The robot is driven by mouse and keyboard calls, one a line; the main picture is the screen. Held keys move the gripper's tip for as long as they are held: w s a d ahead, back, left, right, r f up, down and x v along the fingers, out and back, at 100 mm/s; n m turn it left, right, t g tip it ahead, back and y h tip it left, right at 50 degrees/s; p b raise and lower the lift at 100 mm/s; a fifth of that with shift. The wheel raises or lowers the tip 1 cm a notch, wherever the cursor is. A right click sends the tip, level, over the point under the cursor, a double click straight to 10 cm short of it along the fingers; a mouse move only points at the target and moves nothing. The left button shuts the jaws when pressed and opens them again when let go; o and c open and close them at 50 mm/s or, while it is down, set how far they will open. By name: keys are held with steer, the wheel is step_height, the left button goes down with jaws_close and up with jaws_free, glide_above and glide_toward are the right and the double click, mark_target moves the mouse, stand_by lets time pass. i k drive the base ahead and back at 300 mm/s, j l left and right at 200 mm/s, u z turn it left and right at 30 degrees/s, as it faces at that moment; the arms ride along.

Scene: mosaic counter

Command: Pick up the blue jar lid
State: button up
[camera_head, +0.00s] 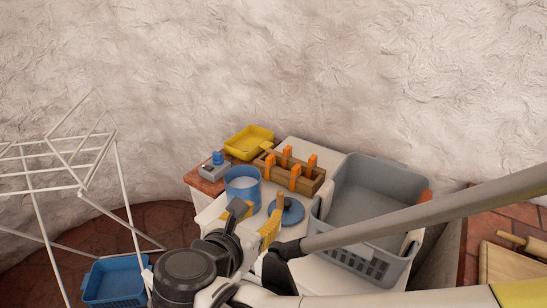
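The blue jar lid (293,213) is a flat, dark blue disc with a raised middle, lying on the white counter top. A narrow tan piece stands in front of its left part, and I cannot tell whether it touches the lid. A blue, open-topped jar (242,188) stands just behind my gripper.
A grey basket (345,238) stands right of the lid. Behind are a wooden tray with orange pieces (310,181), a yellow tray (249,142) and a grey box with a blue knob (214,169). A white drying rack (70,160) and a blue basket (115,281) are left.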

mark_target(293, 211)
steer(key=i+j+z, duration=0.15)
steer(key=j+z, duration=0.3)
steer(key=j, duration=0.15)
steer(key=j+z, duration=0.45)
steer(key=j, duration=0.2)
steer(key=i, duration=0.05)
